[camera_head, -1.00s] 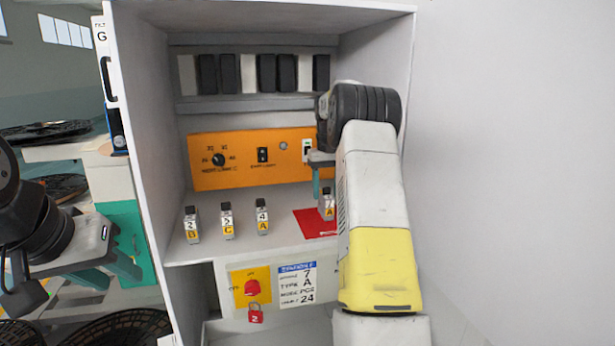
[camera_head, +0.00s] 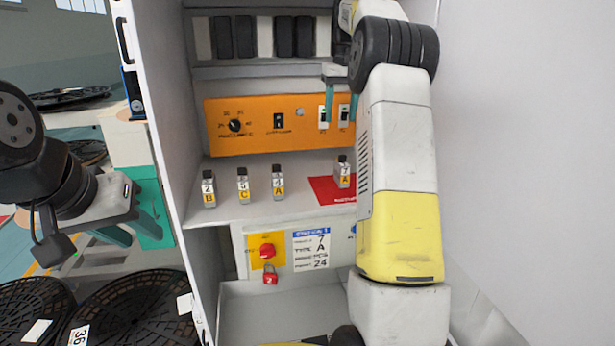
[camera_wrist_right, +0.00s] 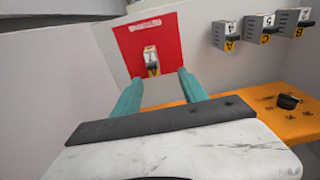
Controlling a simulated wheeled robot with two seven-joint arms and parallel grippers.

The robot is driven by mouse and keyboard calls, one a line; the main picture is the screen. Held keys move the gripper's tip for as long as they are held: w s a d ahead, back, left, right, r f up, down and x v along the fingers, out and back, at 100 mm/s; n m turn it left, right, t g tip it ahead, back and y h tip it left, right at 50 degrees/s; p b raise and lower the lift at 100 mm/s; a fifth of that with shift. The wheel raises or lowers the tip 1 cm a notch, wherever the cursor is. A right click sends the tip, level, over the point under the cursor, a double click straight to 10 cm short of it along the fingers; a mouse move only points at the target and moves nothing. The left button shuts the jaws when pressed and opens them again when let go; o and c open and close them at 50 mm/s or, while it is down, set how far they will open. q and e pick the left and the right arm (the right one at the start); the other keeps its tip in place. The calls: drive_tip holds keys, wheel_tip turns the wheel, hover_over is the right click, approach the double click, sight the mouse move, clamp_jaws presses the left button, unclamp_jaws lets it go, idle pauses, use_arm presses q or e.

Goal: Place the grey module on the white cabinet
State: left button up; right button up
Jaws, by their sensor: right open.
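A small grey module (camera_head: 343,172) marked 7 A stands upright on the red mat (camera_head: 322,187) on the white cabinet's (camera_head: 245,207) inner shelf. My right gripper (camera_head: 340,106) is open and empty, above the module and in front of the orange panel. In the right wrist view the module (camera_wrist_right: 151,62) stands on the red mat, beyond the spread teal fingertips (camera_wrist_right: 156,80) and apart from them. My left gripper (camera_head: 132,236) hangs outside the cabinet at the left, its fingers apart with nothing between them.
Other grey modules, marked B (camera_head: 208,188), C (camera_head: 243,186) and A (camera_head: 277,184), stand in a row left of the mat. The orange panel (camera_head: 265,145) with a knob and switches is behind them. Black reels (camera_head: 130,310) lie at lower left.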

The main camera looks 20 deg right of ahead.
drive_tip(key=s+a+r+t+y, duration=0.1)
drive_tip(key=s+a+r, duration=0.1)
drive_tip(key=s+a, duration=0.45)
drive_tip(key=s+a+r+t, duration=0.2)
drive_tip(key=s+a, duration=0.1)
drive_tip(key=s, duration=0.6)
drive_tip(key=s+a+f, duration=0.2)
drive_tip(key=s+f, duration=0.1)
drive_tip(key=s, duration=0.3)
drive_tip(key=s+a+f+t, duration=0.1)
drive_tip(key=s+a+f, duration=0.2)
drive_tip(key=s+f, duration=0.1)
drive_tip(key=s+a+f+n+t+y, duration=0.1)
drive_tip(key=s+a+f, duration=0.1)
drive_tip(key=s+f, duration=0.2)
drive_tip(key=s, duration=0.3)
drive_tip(key=shift+s+a, duration=0.25)
drive_tip(key=shift+s, duration=0.05)
